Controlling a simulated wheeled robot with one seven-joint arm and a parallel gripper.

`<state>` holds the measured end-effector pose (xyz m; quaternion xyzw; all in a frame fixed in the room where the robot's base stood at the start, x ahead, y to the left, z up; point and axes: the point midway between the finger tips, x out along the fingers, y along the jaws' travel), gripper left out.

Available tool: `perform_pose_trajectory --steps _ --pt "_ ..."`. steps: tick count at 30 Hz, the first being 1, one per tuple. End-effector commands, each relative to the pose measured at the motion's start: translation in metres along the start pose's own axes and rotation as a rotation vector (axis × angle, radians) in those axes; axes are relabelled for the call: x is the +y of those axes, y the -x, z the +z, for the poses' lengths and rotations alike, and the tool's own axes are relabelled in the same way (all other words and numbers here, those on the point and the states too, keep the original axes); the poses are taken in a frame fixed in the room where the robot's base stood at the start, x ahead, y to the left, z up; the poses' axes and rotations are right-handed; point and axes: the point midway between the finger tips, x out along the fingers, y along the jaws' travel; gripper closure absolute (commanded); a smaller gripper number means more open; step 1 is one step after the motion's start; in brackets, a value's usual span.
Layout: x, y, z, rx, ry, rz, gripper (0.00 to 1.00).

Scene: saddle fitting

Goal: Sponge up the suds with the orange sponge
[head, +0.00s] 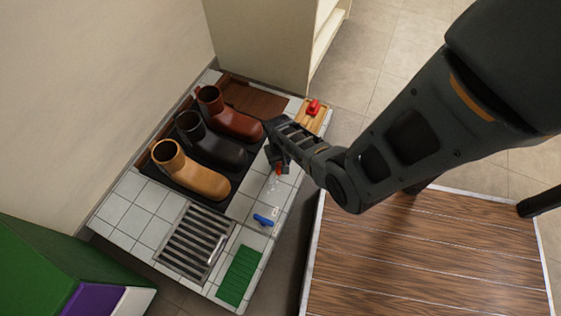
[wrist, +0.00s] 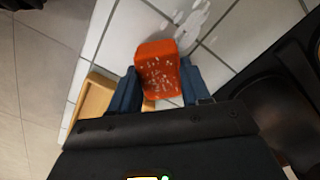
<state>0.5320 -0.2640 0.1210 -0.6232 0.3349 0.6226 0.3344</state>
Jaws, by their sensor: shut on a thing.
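The orange sponge (wrist: 158,72) is gripped between the two fingers of my gripper (wrist: 157,90) in the wrist view, with white flecks on its face. In the head view only a small bit of the sponge (head: 279,170) shows below my gripper (head: 277,160). White suds (wrist: 190,24) lie in patches on the tiles just beyond the sponge in the wrist view. In the head view the suds (head: 274,188) are a faint pale patch beside the gripper. I cannot tell whether the sponge touches the tiles.
A tan boot (head: 195,178), a black boot (head: 212,143) and a brown boot (head: 228,118) stand on a dark mat close left. A wooden tray (head: 302,122) holds a red item (head: 313,107). A blue item (head: 263,220), metal grate (head: 180,252) and green pad (head: 239,275) lie nearer.

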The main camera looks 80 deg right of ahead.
Motion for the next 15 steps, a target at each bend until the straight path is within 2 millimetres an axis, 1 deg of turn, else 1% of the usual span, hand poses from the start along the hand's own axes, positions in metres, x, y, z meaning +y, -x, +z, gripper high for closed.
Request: perform_pose_trajectory --steps 2,3,15 --pt "-0.001 0.008 0.0 -0.002 0.002 0.0 0.82" --pt "-0.002 0.015 0.001 0.0 0.003 0.0 0.82" --pt "-0.007 0.051 -0.002 -0.001 0.007 0.0 0.82"
